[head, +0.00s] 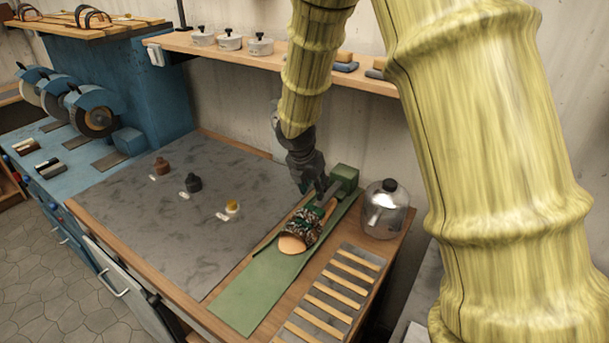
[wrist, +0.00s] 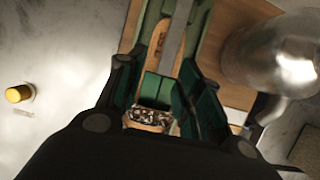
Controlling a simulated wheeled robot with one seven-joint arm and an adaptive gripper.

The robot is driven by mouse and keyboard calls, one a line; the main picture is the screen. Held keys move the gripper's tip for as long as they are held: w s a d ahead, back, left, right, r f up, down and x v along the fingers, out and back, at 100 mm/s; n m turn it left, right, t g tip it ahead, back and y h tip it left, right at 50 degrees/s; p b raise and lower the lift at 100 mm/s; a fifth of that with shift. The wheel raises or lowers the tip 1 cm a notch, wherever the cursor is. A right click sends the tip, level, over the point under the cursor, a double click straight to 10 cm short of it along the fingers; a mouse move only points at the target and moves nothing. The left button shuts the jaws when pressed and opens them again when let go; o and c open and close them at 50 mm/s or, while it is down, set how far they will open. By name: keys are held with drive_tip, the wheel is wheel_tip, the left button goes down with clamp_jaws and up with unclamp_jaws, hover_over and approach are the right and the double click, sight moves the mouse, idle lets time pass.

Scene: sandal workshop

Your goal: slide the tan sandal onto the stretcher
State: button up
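The tan sandal (head: 292,243) lies on the green bed with its rounded tan end toward the front and dark patterned straps across it. Its patterned strap (wrist: 148,115) and tan sole (wrist: 160,45) also show in the wrist view. The stretcher's green block (head: 344,179) stands behind it; a grey bar (wrist: 181,35) runs toward the sandal. How far the bar sits inside the straps is hidden. My gripper (head: 319,196) reaches down behind the patterned strap. In the wrist view its fingers (wrist: 160,95) stand apart on both sides of the sandal's straps; contact is unclear.
A slatted rack (head: 335,295) lies at the front right. A shelf (head: 350,75) hangs behind.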

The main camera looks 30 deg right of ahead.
sight(322, 201)
drive_tip(key=shift+s+r, duration=0.3)
drive_tip(key=shift+s, duration=0.1)
drive_tip(key=o, duration=0.5)
drive_tip(key=shift+s+d+r, duration=0.1)
drive_tip(key=shift+s+r, duration=0.15)
drive_tip(key=shift+s, duration=0.2)
drive_tip(key=shift+s+d+r, duration=0.1)
drive_tip(key=shift+s+r, duration=0.15)
drive_tip(key=shift+s, duration=0.2)
drive_tip(key=shift+o, duration=1.3)
drive_tip(key=shift+s, duration=0.15)
drive_tip(key=f, duration=0.1)
drive_tip(key=w+f, duration=0.2)
drive_tip(key=shift+w+d+f, duration=0.1)
drive_tip(key=shift+d+f, duration=0.15)
drive_tip(key=shift+d, duration=0.1)
drive_tip(key=shift+d+f+p, duration=0.2)
drive_tip(key=shift+f+p, duration=0.05)
drive_tip(key=shift+p, duration=0.05)
drive_tip(key=x, duration=0.4)
drive_tip(key=shift+w+a+f+p, duration=0.1)
drive_tip(key=shift+f+p, duration=0.05)
drive_tip(key=shift+p, duration=0.2)
drive_tip(key=shift+d+f, duration=0.3)
drive_tip(key=shift+f, duration=0.35)
drive_tip(key=shift+x, duration=0.85)
